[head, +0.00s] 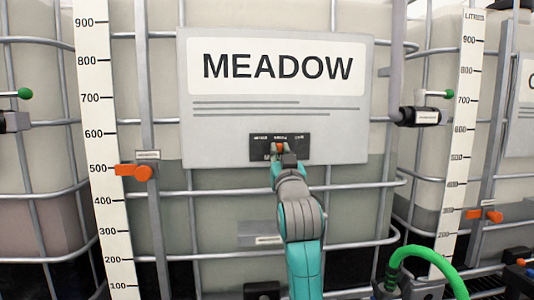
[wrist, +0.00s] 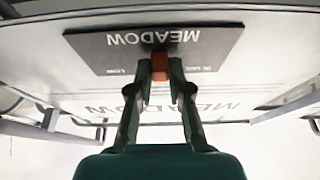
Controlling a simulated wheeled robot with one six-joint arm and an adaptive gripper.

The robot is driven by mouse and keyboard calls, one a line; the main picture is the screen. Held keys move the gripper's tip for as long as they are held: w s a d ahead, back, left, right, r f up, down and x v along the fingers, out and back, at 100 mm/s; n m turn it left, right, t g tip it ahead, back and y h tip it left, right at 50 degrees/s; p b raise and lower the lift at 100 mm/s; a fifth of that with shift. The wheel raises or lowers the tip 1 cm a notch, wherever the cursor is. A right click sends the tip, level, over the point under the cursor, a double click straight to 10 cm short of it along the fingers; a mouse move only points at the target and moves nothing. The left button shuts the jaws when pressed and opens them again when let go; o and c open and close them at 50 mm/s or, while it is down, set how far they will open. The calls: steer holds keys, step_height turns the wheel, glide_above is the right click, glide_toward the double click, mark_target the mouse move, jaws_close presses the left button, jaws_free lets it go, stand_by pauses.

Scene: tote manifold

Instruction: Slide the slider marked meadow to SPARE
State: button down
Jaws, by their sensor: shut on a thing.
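The slider is an orange-red knob (head: 281,147) on a black plate (head: 260,140) fixed to the white MEADOW sign (head: 275,90). My gripper (head: 283,150) reaches up to it from below. In the wrist view, the black plate (wrist: 95,45) appears upside down with MEADOW lettering, and my gripper's fingers (wrist: 160,78) are shut on the orange knob (wrist: 159,66). The knob is near the middle of the plate's width. One label reads LOW and another seems to read IN USE; the middle label is hidden by the knob and fingers.
A white litre scale (head: 103,150) with an orange pointer (head: 134,171) stands left of the sign. Tank cage bars (head: 395,90) surround the sign. A green hose (head: 425,255) curves at lower right. A second scale (head: 460,140) stands on the right.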

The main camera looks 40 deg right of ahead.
steer(key=shift+s+d, duration=0.15)
steer(key=shift+d, duration=0.1)
steer(key=c, duration=1.1)
jaws_free()
steer(key=v, duration=1.2)
